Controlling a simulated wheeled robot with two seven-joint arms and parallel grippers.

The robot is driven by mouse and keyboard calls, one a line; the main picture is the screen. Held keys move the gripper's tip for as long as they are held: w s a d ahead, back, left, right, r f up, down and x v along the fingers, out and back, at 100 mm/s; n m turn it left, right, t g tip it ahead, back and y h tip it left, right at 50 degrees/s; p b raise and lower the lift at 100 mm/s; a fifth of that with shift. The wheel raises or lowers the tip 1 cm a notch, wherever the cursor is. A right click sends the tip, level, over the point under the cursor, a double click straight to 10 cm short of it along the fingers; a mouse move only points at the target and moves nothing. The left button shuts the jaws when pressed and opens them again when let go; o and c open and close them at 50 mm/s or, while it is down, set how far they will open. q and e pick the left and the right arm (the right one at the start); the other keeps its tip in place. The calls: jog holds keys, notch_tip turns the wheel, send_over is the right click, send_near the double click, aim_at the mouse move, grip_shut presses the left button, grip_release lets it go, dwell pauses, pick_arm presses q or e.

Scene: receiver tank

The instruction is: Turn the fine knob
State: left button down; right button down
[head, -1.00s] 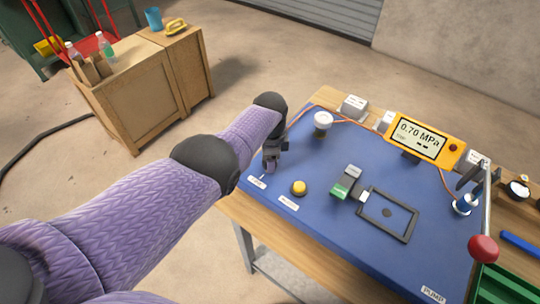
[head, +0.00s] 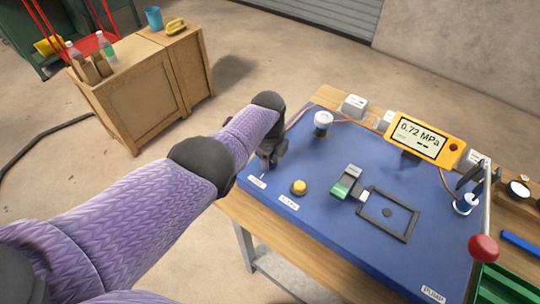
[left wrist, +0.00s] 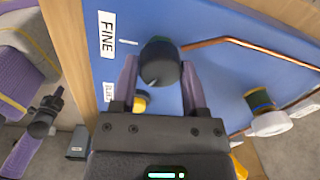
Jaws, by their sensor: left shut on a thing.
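The fine knob (left wrist: 160,62) is a dark round knob beside the white FINE label (left wrist: 107,36) in the left wrist view. My left gripper (left wrist: 158,75) is shut on it, one finger on each side. In the head view my left gripper (head: 268,160) is over the left corner of the blue board, and the knob is hidden behind it. The yellow gauge display (head: 417,139) reads 0.72 MPa. My right gripper is not in view.
A yellow button (head: 299,187) sits close to my left gripper. A white-topped fitting (head: 322,122), a green-and-grey block (head: 345,183), a black frame (head: 388,213) and a red-balled lever (head: 483,248) are farther right on the blue board (head: 330,225).

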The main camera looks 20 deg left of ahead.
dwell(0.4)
pick_arm(q)
jog(key=shift+c, duration=0.5)
grip_release()
jog(key=shift+r, duration=0.15)
notch_tip(320, 180, up, 10)
jog(key=p, duration=0.7)
jog(key=shift+s+p, duration=0.2)
jog(key=shift+p, duration=0.1)
jog(key=shift+a+f, duration=0.1)
jog(key=shift+f, duration=0.1)
